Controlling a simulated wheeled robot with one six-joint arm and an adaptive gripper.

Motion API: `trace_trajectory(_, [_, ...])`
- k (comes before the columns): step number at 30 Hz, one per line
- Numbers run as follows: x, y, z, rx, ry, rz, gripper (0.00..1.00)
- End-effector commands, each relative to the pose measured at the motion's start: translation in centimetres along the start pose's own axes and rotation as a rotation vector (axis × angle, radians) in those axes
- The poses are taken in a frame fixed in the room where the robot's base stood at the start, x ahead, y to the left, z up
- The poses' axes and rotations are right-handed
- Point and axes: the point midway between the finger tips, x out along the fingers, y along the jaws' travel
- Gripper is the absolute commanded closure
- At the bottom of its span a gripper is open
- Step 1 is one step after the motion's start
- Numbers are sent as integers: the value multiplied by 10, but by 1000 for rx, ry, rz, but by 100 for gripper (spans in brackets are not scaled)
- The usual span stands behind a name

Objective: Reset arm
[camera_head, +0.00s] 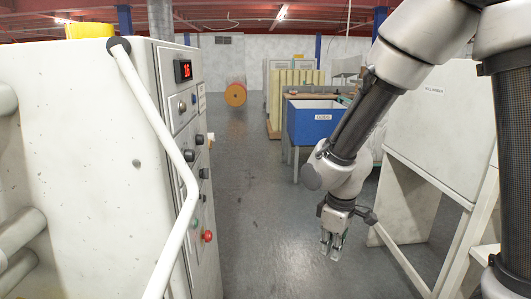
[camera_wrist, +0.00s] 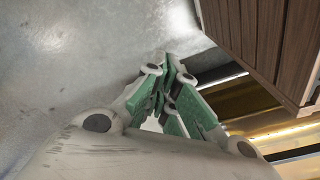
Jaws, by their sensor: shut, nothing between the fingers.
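My gripper (camera_head: 333,246) hangs at the end of my arm in the head view, fingers pointing down over the grey floor. It is in the middle right of the picture, to the left of the white cabinet and frame. In the wrist view my gripper (camera_wrist: 170,88) shows its green-padded fingers close together, with nothing held between them.
A white machine (camera_head: 110,170) with a red display, knobs and a white bar fills the left. A blue bin (camera_head: 314,124) stands ahead. A white cabinet (camera_head: 440,125) stands at right. An orange roll (camera_head: 235,95) is at the back. The grey floor between is clear.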

Motion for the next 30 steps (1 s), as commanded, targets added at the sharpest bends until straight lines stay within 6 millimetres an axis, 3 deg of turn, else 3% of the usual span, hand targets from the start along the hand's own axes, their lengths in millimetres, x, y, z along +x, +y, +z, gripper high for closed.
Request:
trace_trajectory(1, [-27, 8, 25, 122, -18, -3, 100])
trace_trajectory(3, [-60, 13, 59, 280, -48, -9, 100])
trace_trajectory(9, [-136, 15, 147, 617, -31, 3, 100])
trace_trajectory(12, [-165, 16, 177, 707, 52, 35, 100])
trace_trajectory(18, [-206, 23, 211, 840, 242, 133, 100])
trace_trajectory(21, [-217, 24, 221, 882, 288, 165, 100])
trace_trajectory(30, [-218, 26, 226, 903, 290, 172, 100])
